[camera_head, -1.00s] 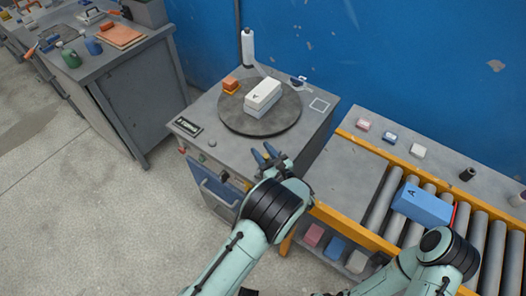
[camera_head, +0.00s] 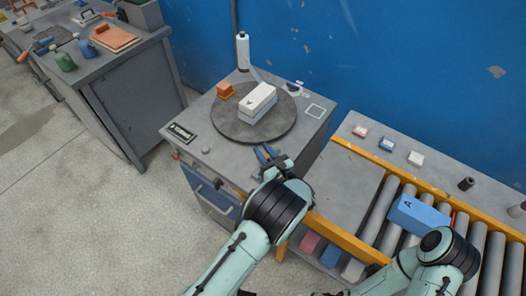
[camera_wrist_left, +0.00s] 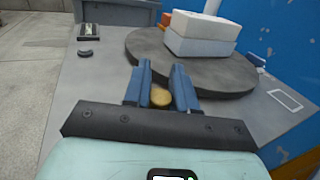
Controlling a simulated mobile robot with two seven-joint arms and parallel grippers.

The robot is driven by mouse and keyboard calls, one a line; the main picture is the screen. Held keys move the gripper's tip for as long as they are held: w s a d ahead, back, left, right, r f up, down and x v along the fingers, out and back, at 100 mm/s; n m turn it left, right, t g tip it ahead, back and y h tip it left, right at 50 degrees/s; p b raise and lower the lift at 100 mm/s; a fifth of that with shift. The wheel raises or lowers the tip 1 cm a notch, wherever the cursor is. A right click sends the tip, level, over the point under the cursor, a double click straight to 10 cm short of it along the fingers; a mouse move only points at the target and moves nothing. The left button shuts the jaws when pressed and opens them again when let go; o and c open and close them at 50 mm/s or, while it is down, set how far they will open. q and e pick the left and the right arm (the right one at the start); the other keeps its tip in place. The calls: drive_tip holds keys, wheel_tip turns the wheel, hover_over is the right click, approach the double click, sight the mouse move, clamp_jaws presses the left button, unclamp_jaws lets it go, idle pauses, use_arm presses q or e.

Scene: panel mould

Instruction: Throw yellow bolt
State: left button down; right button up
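In the left wrist view a round, dull-yellow knob-like piece (camera_wrist_left: 160,97) shows between the two blue fingers of my left gripper (camera_wrist_left: 162,85). It looks like the yellow bolt, but its lower part is hidden by the gripper body. Narrow gaps show between it and the fingers, which are apart. In the head view my left gripper (camera_head: 266,153) is at the front right part of the grey cabinet top (camera_head: 225,150), in front of the turntable; the yellow piece cannot be made out there. My right arm shows at lower right, its gripper not distinguishable.
A round turntable (camera_head: 240,130) carries a white block (camera_head: 258,101) and an orange block (camera_head: 224,88). A white bottle (camera_head: 243,50) stands behind. To the right is a roller conveyor with a blue block (camera_head: 418,214). A label plate (camera_head: 181,132) lies at the top's left edge.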

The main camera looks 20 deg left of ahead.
use_arm(q)
drive_tip(key=c, duration=1)
unclamp_jaws()
drive_tip(key=shift+w+d+r, duration=0.1)
drive_tip(key=shift+w+d, duration=0.1)
drive_tip(key=shift+s, duration=0.1)
drive_tip(key=b+v, duration=0.1)
drive_tip(key=v, duration=1.2)
drive_tip(key=shift+d, duration=0.1)
